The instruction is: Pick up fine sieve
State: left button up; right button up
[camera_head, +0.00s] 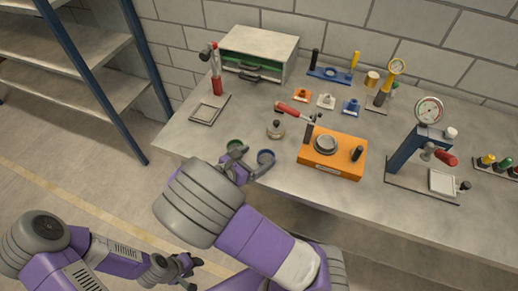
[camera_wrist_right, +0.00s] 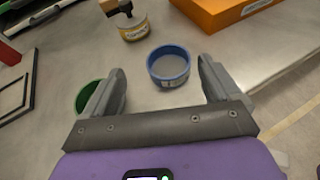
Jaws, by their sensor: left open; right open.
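Two small round sieve-like cups stand near the table's front edge, one blue-rimmed (camera_head: 266,156) and one green-rimmed (camera_head: 234,144). I cannot read which is the fine sieve. In the right wrist view the blue cup (camera_wrist_right: 169,66) has a grey inside and a small label, and lies ahead between my open fingers, untouched. The green cup (camera_wrist_right: 88,94) there is partly hidden behind the left finger. My right gripper (camera_head: 244,160) is open and empty, low beside the cups; it also shows in the right wrist view (camera_wrist_right: 162,72). My left gripper (camera_head: 184,266) is open, away from the table.
An orange device (camera_head: 332,168) stands right of the cups, with a small labelled pot (camera_head: 275,130) behind them. A square frame (camera_head: 207,110) lies at left. A press with a dial (camera_head: 430,150) stands at right. A metal cabinet (camera_head: 258,55) is at the back.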

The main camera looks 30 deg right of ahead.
aim_at(271, 154)
jog(key=d, duration=0.1)
jog(key=d+f, duration=0.1)
jog(key=b, duration=0.1)
jog(key=shift+s+d+f, duration=0.2)
jog(key=shift+s+d, duration=0.05)
jog(key=shift+d, duration=0.15)
jog(key=b+x, duration=0.1)
jog(key=x, duration=0.1)
jog(key=shift+w+d+f, duration=0.1)
jog(key=shift+w+f, duration=0.1)
jog(key=shift+f, duration=0.05)
jog(key=shift+w+d+f, duration=0.1)
jog(key=shift+d, duration=0.4)
pick_arm(q)
jog(key=shift+s+f, duration=0.25)
jog(key=shift+f, duration=0.25)
jog(key=shift+s+f, duration=0.2)
jog(key=shift+f, duration=0.3)
pick_arm(e)
jog(key=c, duration=1.1)
